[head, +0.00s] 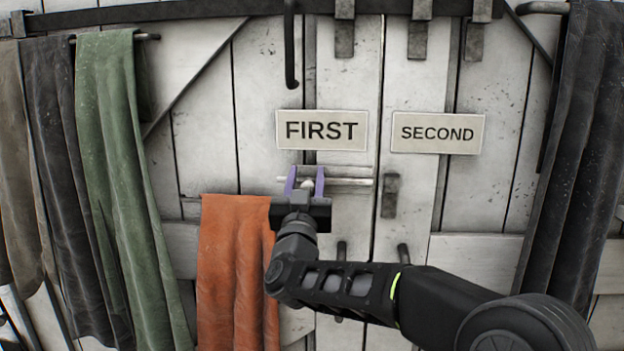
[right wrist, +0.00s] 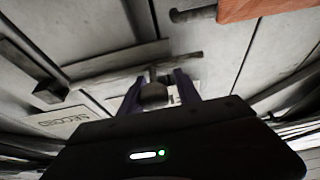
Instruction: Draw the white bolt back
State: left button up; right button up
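The white bolt (head: 348,181) is a thin, pale horizontal rod on the plank door, below the sign FIRST (head: 322,130). Its right end shows close to the door seam, a little left of a dark grey block (head: 390,196). My right gripper (head: 305,182) has its purple fingers on either side of the bolt's round pale knob. In the right wrist view the knob (right wrist: 153,92) stands between the fingers, with a gap visible on one side. The gripper looks open around it. The fingers hide part of the rod. My left gripper is not in view.
The sign SECOND (head: 437,133) is right of the seam. An orange cloth (head: 236,270) hangs just left of my right gripper. Green (head: 128,180) and dark cloths hang further left, and a dark cloth (head: 575,150) at right. A dark hook (head: 290,50) hangs above.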

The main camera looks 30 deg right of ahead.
jog(key=shift+o, duration=1.2)
jog(key=shift+a, duration=0.1)
jog(key=b+v, duration=0.2)
jog(key=v, duration=0.5)
jog(key=shift+s+a, duration=0.15)
jog(key=shift+s, duration=0.2)
jog(key=shift+f, duration=0.15)
